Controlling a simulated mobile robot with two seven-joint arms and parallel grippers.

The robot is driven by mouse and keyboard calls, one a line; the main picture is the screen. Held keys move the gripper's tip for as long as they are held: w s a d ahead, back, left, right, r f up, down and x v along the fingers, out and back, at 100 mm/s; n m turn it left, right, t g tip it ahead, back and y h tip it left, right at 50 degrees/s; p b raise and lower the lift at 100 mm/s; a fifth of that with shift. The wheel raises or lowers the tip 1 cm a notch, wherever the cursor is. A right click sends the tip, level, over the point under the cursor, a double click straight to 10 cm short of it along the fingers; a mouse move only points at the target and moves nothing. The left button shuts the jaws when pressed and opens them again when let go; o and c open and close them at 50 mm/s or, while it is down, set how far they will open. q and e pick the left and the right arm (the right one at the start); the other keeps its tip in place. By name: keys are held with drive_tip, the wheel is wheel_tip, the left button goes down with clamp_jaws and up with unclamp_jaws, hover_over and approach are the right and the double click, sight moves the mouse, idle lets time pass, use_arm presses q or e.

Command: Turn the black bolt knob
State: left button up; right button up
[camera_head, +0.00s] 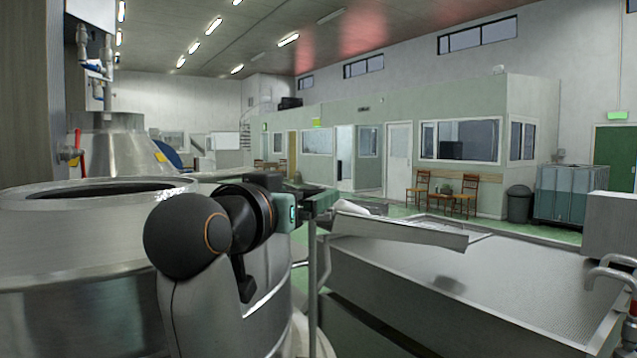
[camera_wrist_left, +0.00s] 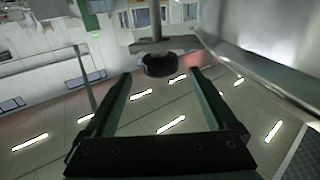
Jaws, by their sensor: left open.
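The black bolt knob (camera_wrist_left: 160,65) shows in the left wrist view as a short dark cylinder on the end of a grey rod. My left gripper (camera_wrist_left: 162,75) is open, with its two green fingers on either side of the knob's outline. The knob appears at or just beyond the fingertips, with gaps on both sides; its exact depth is hard to tell. In the head view my left gripper (camera_head: 322,203) is at the near end of a sloping metal chute (camera_head: 400,228). I cannot make out the knob there. My right gripper is not in view.
A large steel vat (camera_head: 60,240) stands close on the left. A wide metal hopper with a perforated surface (camera_head: 500,275) fills the lower right. Curved metal pipes (camera_head: 612,278) show at the right edge. Chairs (camera_head: 465,190) and a bin (camera_head: 519,204) stand far back.

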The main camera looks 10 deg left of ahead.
sight(319, 189)
use_arm(q)
drive_tip(key=w, duration=0.2)
drive_tip(key=w+p, duration=0.1)
drive_tip(key=w, duration=0.1)
drive_tip(key=w+d, duration=0.1)
drive_tip(key=w, duration=0.2)
drive_tip(key=shift+d+p, duration=0.1)
drive_tip(key=shift+p, duration=0.25)
drive_tip(key=shift+c, duration=0.3)
drive_tip(key=c, duration=1.3)
